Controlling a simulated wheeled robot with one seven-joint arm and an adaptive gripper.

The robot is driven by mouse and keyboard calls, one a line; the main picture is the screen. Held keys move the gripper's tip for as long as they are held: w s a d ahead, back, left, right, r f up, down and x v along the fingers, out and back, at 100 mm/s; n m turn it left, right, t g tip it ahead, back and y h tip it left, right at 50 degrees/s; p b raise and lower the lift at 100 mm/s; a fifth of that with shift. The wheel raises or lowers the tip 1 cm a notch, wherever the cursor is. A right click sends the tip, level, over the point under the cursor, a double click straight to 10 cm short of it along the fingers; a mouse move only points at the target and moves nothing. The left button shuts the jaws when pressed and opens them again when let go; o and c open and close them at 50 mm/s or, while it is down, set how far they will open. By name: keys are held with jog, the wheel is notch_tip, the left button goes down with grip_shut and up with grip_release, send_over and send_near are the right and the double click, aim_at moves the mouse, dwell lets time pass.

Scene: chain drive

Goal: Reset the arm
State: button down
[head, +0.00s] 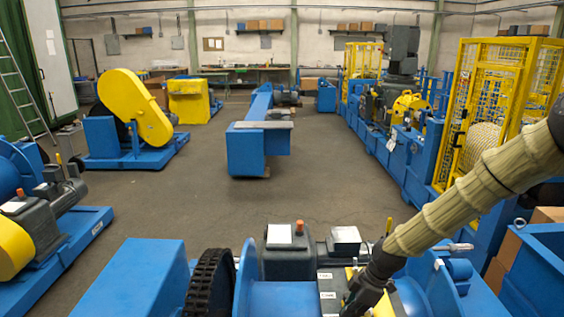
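My arm, in a ribbed beige sleeve, reaches in from the right edge of the head view and slopes down to the left. My black gripper (356,298) is at its lower end, low over the near machine. It is beside the labelled dark block (330,285) of that machine, and I cannot tell whether it touches anything. The fingers are small and dark and partly cut off by the bottom edge, so their opening does not show. No held thing can be made out.
The near blue machine (140,280) has a black chain (209,283) and a motor (287,245) with an orange cap. A screwdriver-like tool (450,247) lies right of my arm. A yellow cage (500,90) stands at right.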

jog(key=s+a+f+m, duration=0.2)
jog(key=s+f+m, duration=0.3)
jog(key=s+f, duration=0.55)
jog(key=s+d+f+m+h, duration=0.1)
jog(key=s+f+m, duration=0.2)
jog(key=s, duration=0.5)
jog(key=s+d+f+m+h, duration=0.1)
jog(key=s+f+m, duration=0.3)
jog(key=s, duration=0.5)
jog(key=s+d+f+m+h, duration=0.2)
jog(key=s+d+f+m, duration=0.1)
jog(key=s, duration=0.6)
jog(key=shift+s+f+m+b, duration=0.15)
jog(key=shift+f+m+b, duration=0.15)
jog(key=shift+f+m, duration=0.4)
jog(key=shift+d+r, duration=0.1)
